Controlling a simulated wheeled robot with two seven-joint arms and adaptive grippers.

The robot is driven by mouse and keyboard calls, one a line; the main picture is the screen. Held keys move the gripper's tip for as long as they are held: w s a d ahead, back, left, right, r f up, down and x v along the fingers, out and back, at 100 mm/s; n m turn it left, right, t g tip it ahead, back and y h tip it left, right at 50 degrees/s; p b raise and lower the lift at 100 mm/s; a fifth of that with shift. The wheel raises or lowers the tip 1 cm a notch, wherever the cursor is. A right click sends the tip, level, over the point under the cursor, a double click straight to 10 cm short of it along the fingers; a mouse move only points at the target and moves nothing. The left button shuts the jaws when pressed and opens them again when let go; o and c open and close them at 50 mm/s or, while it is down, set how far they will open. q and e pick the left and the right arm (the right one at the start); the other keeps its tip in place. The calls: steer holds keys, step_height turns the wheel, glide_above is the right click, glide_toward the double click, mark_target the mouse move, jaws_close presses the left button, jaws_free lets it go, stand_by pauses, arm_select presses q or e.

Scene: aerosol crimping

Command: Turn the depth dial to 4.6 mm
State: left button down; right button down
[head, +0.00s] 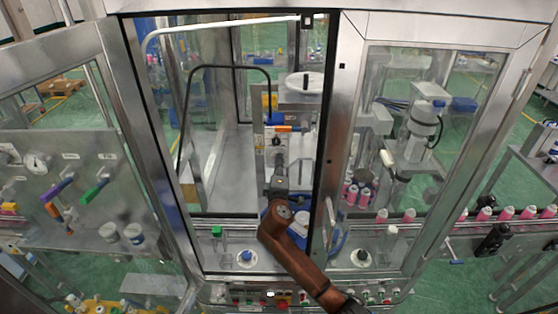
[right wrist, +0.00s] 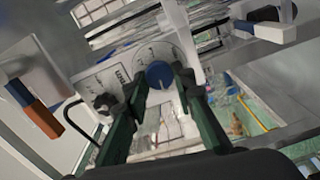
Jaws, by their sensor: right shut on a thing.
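The depth dial (right wrist: 158,74) is a round blue knob on a pale disc with scale marks, in the right wrist view. The marks are too small to read. My right gripper (right wrist: 161,86) has its two dark green fingers on either side of the knob and is shut on it. In the head view my right gripper (head: 278,168) reaches through the open front of the machine to a small white panel (head: 277,138). The dial cannot be made out clearly there. My left gripper is not in view.
A black knob (right wrist: 104,103) sits left of the dial, close to the left finger. An orange and blue block (right wrist: 34,107) juts out farther left. In the head view, a bent black tube (head: 225,67) and the metal door frame (head: 333,130) flank the work space.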

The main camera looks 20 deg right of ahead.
steer(key=shift+a+n+p, duration=0.1)
steer(key=shift+n+p, duration=0.4)
steer(key=shift+n, duration=0.3)
steer(key=c, duration=1.6)
jaws_free()
steer(key=shift+a, duration=0.1)
steer(key=v, duration=1.2)
